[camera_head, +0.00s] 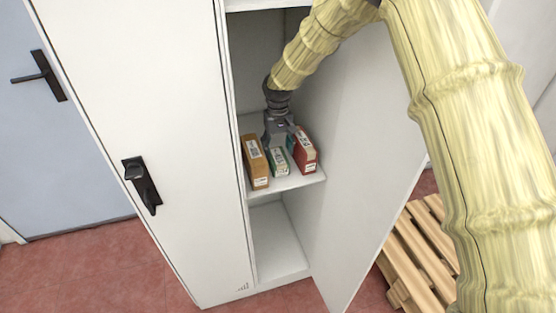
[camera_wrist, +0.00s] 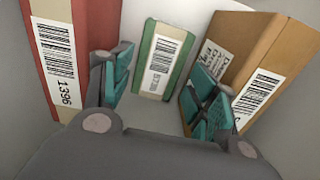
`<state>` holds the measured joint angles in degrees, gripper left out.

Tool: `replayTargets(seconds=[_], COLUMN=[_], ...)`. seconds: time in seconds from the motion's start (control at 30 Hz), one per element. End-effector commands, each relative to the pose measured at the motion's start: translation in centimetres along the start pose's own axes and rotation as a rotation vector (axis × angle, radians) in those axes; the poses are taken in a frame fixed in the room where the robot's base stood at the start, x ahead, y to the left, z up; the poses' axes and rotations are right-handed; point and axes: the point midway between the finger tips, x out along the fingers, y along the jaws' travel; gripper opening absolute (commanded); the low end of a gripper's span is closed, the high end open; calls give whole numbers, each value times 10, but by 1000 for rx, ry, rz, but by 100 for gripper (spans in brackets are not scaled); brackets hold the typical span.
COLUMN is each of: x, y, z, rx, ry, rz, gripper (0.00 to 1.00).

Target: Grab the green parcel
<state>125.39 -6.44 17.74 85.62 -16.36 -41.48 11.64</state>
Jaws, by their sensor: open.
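The green parcel (camera_head: 279,161) stands on a cabinet shelf between two others, with a white barcode label on its front. In the wrist view the green parcel (camera_wrist: 161,58) is straight ahead, in line with the gap between my fingers. My gripper (camera_head: 280,138) is inside the cabinet, just above and behind the parcels in the head view. In the wrist view my gripper (camera_wrist: 155,88) is open, its teal-padded fingers spread to either side of the green parcel's line. Nothing is between them. Contact with the neighbouring parcels cannot be told.
A red parcel (camera_head: 304,153) and a brown parcel (camera_head: 255,163) flank the green one closely. The white shelf (camera_head: 290,183) has side walls near my arm. A cabinet door (camera_head: 370,150) stands open at right. A wooden pallet (camera_head: 420,250) lies on the floor.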

Motion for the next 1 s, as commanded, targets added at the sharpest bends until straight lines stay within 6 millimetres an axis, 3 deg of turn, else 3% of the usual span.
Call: replayTargets(seconds=[0.6,0.93,1.0], x=[54,59,59], y=[0,-1,-1], z=[0,0,0], rx=[-3,-3,-3], ry=[1,1,1], rz=[0,0,0], gripper=[59,59,48])
